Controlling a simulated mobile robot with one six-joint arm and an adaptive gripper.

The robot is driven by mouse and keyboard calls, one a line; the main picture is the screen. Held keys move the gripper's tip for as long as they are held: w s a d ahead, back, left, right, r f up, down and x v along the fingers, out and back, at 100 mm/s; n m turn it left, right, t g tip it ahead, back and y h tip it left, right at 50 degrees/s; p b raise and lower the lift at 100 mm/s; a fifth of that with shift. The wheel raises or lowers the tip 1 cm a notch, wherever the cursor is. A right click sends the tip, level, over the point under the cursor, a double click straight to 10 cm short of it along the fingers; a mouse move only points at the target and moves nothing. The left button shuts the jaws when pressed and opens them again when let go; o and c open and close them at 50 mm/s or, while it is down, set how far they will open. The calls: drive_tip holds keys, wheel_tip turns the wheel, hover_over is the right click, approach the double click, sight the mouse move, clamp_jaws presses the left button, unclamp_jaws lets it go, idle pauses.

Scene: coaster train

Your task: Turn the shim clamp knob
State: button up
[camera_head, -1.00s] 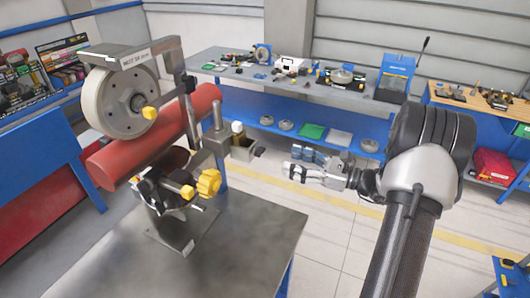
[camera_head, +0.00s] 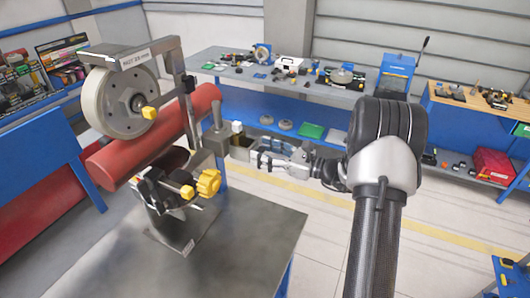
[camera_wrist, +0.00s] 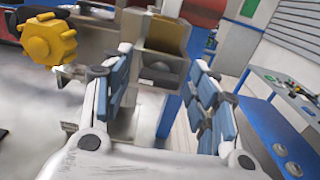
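A yellow lobed knob (camera_head: 208,184) sits on the right side of the coaster bogie's lower clamp; it also shows at the upper left of the wrist view (camera_wrist: 48,41). Smaller yellow knobs sit on the clamp (camera_head: 187,192) and the wheel hub (camera_head: 149,113). No label shows which is the shim clamp knob. My gripper (camera_head: 262,158) is right of the fixture, apart from the lobed knob. In the wrist view, its blue-padded fingers (camera_wrist: 160,95) are spread and empty. A grey and tan block (camera_wrist: 160,45) shows beyond the gap; the lobed knob lies left of the left finger.
The bogie has a cream wheel (camera_head: 105,103) and red tube (camera_head: 125,158) above a metal table (camera_head: 235,245). A grey upright post (camera_head: 217,125) stands near my gripper. A blue bench (camera_head: 335,90) is behind. Floor right of the table is clear.

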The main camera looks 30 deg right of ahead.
drive_tip(key=c, duration=0.9)
drive_tip(key=shift+n+b, duration=0.3)
drive_tip(key=shift+b, duration=0.2)
drive_tip(key=shift+s+a+f+n+b, duration=0.1)
drive_tip(key=shift+f+n+b, duration=0.05)
drive_tip(key=shift+n+b, duration=4.85)
drive_tip(key=shift+s+a+f+n+b, duration=0.1)
drive_tip(key=shift+n+b, duration=3.6)
drive_tip(key=shift+b, duration=2.55)
drive_tip(key=o, duration=1.1)
drive_tip(key=shift+c, duration=0.2)
